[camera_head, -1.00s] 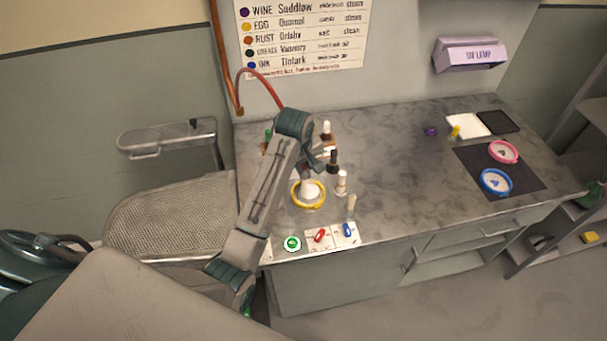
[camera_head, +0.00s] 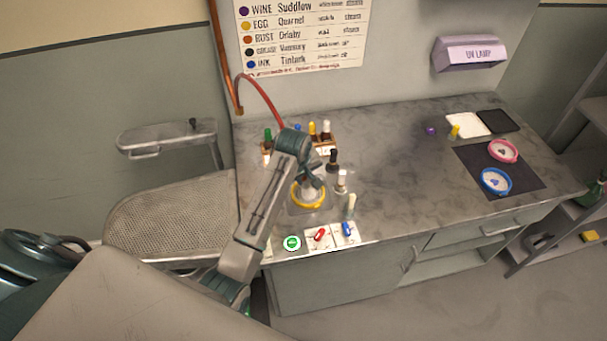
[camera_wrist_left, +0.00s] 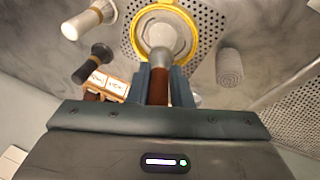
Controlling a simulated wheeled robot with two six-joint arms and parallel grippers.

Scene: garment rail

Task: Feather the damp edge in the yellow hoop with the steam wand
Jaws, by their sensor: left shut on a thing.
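The yellow hoop (camera_head: 294,203) lies on a perforated plate near the worktop's front left; it also shows in the left wrist view (camera_wrist_left: 190,42). My left gripper (camera_head: 314,182) is above the hoop, shut on the steam wand. In the left wrist view the wand (camera_wrist_left: 159,88) has a brown handle between the fingers (camera_wrist_left: 158,82) and a pale metal head over the hoop's near part. Pale cloth shows inside the hoop, but the head hides part of it and the damp edge cannot be made out. Whether the head touches the cloth is unclear. My right gripper is out of view.
A bottle rack (camera_head: 325,141) is behind. Switches (camera_head: 320,236) line the front edge. Pink (camera_head: 516,154) and blue (camera_head: 483,186) hoops lie right; the middle worktop is clear.

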